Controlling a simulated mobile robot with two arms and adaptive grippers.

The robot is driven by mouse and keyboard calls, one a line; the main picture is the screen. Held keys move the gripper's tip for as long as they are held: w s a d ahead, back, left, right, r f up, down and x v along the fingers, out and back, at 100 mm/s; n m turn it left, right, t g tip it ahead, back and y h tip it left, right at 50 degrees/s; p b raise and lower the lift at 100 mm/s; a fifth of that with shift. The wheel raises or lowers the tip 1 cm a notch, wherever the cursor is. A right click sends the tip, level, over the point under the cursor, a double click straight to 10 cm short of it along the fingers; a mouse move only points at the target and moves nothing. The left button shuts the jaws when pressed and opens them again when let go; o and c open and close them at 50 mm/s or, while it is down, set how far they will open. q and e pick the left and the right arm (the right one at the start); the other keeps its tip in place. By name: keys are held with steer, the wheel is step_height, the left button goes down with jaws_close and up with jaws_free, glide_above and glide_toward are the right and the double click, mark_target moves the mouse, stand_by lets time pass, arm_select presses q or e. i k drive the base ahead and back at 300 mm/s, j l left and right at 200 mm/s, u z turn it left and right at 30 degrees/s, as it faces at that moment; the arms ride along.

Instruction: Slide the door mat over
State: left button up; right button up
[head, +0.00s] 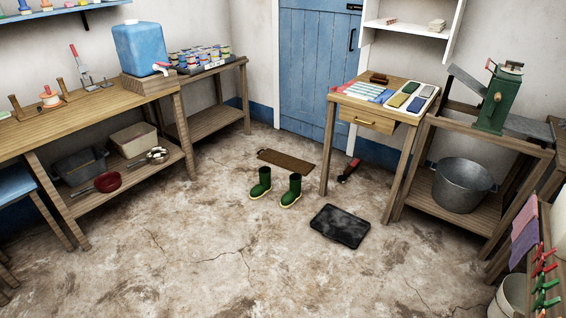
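A brown rectangular door mat (286,160) lies flat on the floor in front of the blue door, at the back middle of the head view. A pair of green boots stands just in front of it, the left boot (261,183) and the right boot (292,191) both upright on the floor. The right boot's top comes close to the mat's front edge. Neither of my grippers shows in the head view.
A black tray (340,226) lies on the floor right of the boots. A red-and-black tool (350,170) lies by the small table (363,115). A long workbench (85,122) stands left, a green machine (497,100) right. The front middle floor (220,265) is clear.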

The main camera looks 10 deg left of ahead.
mark_target(289, 163)
steer(key=i+j+u, duration=0.3)
steer(key=i, duration=0.35)
steer(key=i+j+u, duration=0.35)
steer(key=i, duration=0.3)
steer(key=i+u, duration=0.3)
steer(key=i, duration=0.35)
steer(key=i+j+z, duration=0.1)
steer(key=i+z, duration=0.3)
steer(key=i, duration=0.15)
steer(key=i+j+z, duration=0.35)
steer(key=i, duration=0.2)
steer(key=i+j+z, duration=0.4)
steer(key=i+l, duration=0.05)
steer(key=i, duration=0.05)
